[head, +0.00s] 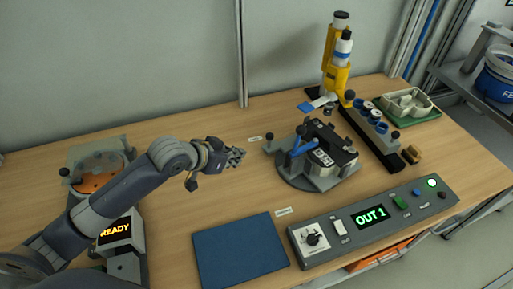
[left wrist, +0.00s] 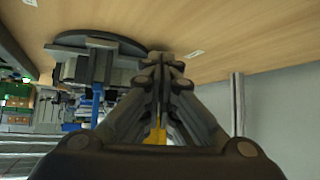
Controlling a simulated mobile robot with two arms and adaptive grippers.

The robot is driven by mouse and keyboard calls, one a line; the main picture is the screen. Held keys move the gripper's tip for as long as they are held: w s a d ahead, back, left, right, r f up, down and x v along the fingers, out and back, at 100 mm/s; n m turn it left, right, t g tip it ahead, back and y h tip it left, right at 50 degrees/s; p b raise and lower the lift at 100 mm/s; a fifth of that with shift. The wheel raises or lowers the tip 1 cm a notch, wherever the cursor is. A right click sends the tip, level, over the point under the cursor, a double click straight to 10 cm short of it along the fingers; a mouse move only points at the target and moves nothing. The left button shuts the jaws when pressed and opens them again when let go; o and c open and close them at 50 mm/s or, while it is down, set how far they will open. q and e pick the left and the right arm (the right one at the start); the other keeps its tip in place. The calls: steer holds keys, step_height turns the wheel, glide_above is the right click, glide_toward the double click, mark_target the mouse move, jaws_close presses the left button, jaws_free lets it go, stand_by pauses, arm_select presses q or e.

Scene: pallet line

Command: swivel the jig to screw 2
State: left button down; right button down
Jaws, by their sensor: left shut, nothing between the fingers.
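The jig (head: 318,160) sits on a dark round base at the middle right of the bench. It holds a black part with a white label, and a blue clamp handle (head: 303,147) stands at its front left. A dark ball knob (head: 268,150) is on its left side. My left gripper (head: 238,155) is shut and empty, a little to the left of that knob and apart from it. In the left wrist view the jig (left wrist: 95,62) shows upside down at the upper left, beside the shut fingers. My right gripper is not in view.
A yellow screwdriver unit (head: 337,65) stands behind the jig. A control panel (head: 372,215) reading OUT 1 lies in front, beside a blue mat (head: 240,252). A green tray (head: 408,106) is at the back right. A READY display (head: 115,230) is at the left.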

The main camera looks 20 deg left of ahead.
mark_target(266, 149)
arm_select(q)
steer(key=p+x, duration=0.1)
steer(key=x, duration=0.7)
steer(key=w, duration=0.1)
steer(key=w+d+p, duration=0.1)
steer(key=shift+w+d+f, duration=0.15)
steer(key=shift+w+d, duration=0.15)
steer(key=shift+w, duration=0.1)
steer(key=shift+w+d, duration=0.3)
steer(key=shift+w, duration=0.25)
steer(key=shift+w, duration=0.1)
steer(key=w, duration=0.2)
steer(key=w+b, duration=0.1)
steer(key=w, duration=0.1)
steer(key=shift+w+a+f, duration=0.15)
steer(key=shift+w+a, duration=0.05)
steer(key=shift+s, duration=0.1)
